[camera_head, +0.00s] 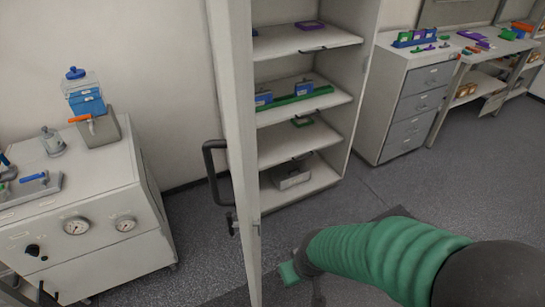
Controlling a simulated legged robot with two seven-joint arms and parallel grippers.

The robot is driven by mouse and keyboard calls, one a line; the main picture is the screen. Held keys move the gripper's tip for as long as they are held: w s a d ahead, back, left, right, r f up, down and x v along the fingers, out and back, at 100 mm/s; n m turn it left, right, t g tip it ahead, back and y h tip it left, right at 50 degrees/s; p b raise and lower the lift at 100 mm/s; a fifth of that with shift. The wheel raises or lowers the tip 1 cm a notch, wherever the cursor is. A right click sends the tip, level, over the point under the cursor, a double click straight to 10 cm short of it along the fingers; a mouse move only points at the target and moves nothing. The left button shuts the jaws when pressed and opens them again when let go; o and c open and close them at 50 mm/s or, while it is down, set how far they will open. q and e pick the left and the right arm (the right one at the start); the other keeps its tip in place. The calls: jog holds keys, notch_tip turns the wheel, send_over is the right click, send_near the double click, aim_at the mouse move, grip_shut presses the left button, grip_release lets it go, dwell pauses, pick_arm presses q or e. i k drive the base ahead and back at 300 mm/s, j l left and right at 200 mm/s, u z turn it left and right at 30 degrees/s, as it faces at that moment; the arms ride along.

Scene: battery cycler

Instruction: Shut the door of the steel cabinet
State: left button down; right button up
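The steel cabinet (357,95) stands open, its shelves facing me. Its door (236,110) is swung out toward me and seen almost edge-on. A dark bar handle (210,172) is on the door's left face, with a small dark latch part below it. My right arm, in a green ribbed sleeve, comes in from the right. Its gripper (292,271) is low, just right of the door's lower part, on the shelf side. Whether it touches the door I cannot tell. Its fingers are small and partly hidden, so their opening is unclear. My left gripper is not in view.
A white bench with gauges (80,205) stands left of the door. A drawer unit (415,105) stands right. Grey floor between is clear.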

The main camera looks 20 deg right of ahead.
aim_at(230, 19)
jog(key=i+j+z, duration=0.15)
jog(key=j+z, duration=0.75)
jog(key=j, duration=0.2)
jog(key=j+z, duration=0.4)
jog(key=j, duration=0.2)
jog(key=k+u, duration=0.1)
jog(key=k, duration=0.2)
jog(key=k+j+u, duration=0.1)
jog(key=k, duration=0.2)
